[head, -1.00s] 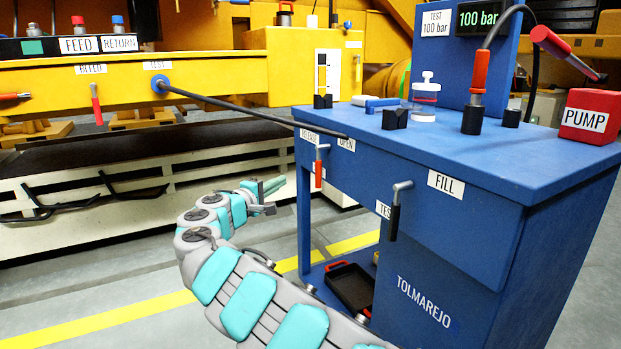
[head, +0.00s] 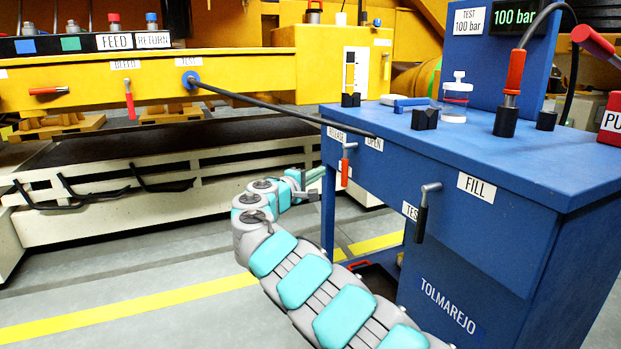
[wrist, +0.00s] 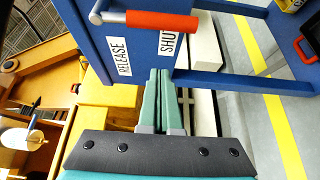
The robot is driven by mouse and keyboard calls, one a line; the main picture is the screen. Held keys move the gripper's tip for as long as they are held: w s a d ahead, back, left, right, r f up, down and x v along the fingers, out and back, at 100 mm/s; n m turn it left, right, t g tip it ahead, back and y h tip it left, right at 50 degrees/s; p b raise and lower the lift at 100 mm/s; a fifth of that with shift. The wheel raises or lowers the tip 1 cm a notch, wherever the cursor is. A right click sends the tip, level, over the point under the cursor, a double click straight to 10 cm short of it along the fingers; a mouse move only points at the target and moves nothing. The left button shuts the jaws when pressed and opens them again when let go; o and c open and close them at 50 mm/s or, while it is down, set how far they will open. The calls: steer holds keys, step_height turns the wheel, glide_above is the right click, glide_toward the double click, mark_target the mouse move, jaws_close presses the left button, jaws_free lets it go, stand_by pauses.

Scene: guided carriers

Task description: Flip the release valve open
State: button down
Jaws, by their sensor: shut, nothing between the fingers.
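The release valve is a lever with a red grip (head: 345,173) on the front of the blue bench, hanging straight down under the RELEASE label (head: 337,134). The OPEN label (head: 374,143) is to its right. In the wrist view the red grip (wrist: 160,20) lies across the top, near the RELEASE label (wrist: 118,57) and a partly covered SHUT label (wrist: 165,45). My gripper (head: 316,182) is just left of the lever in the head view. In the wrist view its fingers (wrist: 158,78) are together and empty, with their tips below the grip and apart from it.
A second lever with a black grip (head: 421,222) hangs by the FILL label (head: 476,186). A black hose (head: 280,110) runs from the yellow beam (head: 60,90) towards the bench top (head: 470,150). The gauge reads 100 bar (head: 515,17). Floor left of the bench is clear.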

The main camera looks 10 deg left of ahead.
steer(key=shift+w+d+b, duration=0.15)
steer(key=shift+d, duration=0.95)
steer(key=shift+w+d+b, duration=0.15)
steer(key=shift+d, duration=0.95)
steer(key=shift+s+d+r+p, duration=0.15)
steer(key=shift+d+p, duration=0.05)
steer(key=shift+p, duration=0.25)
